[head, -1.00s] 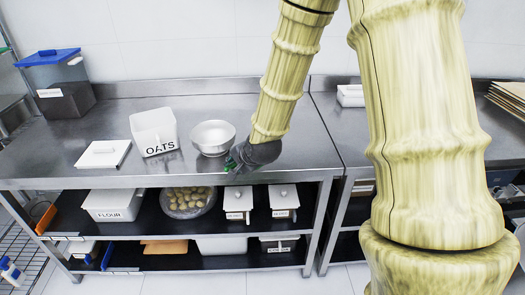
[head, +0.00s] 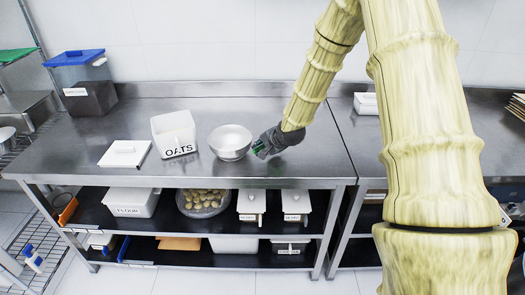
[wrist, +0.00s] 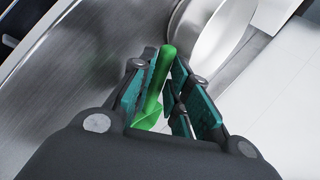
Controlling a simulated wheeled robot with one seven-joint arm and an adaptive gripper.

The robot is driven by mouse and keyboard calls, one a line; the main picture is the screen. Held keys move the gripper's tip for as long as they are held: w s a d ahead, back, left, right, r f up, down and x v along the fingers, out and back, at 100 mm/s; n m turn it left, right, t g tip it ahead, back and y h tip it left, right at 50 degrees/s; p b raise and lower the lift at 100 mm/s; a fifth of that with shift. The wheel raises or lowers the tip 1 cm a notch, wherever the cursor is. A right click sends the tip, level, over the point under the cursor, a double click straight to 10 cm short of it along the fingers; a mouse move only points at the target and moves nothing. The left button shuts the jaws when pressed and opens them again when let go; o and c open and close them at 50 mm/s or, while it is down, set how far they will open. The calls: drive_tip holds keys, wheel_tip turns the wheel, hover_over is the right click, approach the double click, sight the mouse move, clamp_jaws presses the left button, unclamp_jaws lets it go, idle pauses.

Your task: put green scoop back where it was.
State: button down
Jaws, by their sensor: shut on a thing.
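My gripper (head: 262,149) is low over the steel table, just right of the metal bowl (head: 230,142). In the wrist view my gripper (wrist: 162,78) is shut on the green scoop (wrist: 154,88). The scoop's handle points up the picture between the fingers, and its wider end is low, near the palm. In the head view the scoop is too small and covered to make out clearly. An open white bin marked OATS (head: 174,134) stands left of the bowl. I cannot see inside the bin well. A white lid (head: 125,153) lies flat left of it.
A blue-lidded bin (head: 80,84) stands at the table's back left. The shelf below holds a FLOUR bin (head: 131,201), a container of round pieces (head: 203,203) and lidded boxes. The table (head: 310,165) right of my gripper is clear.

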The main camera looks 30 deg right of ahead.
drive_tip(key=shift+w+d, duration=0.3)
drive_tip(key=shift+d, duration=0.05)
drive_tip(key=shift+f+p, duration=0.9)
drive_tip(key=shift+f, duration=0.85)
drive_tip(key=c, duration=1.4)
unclamp_jaws()
drive_tip(key=shift+o, duration=0.2)
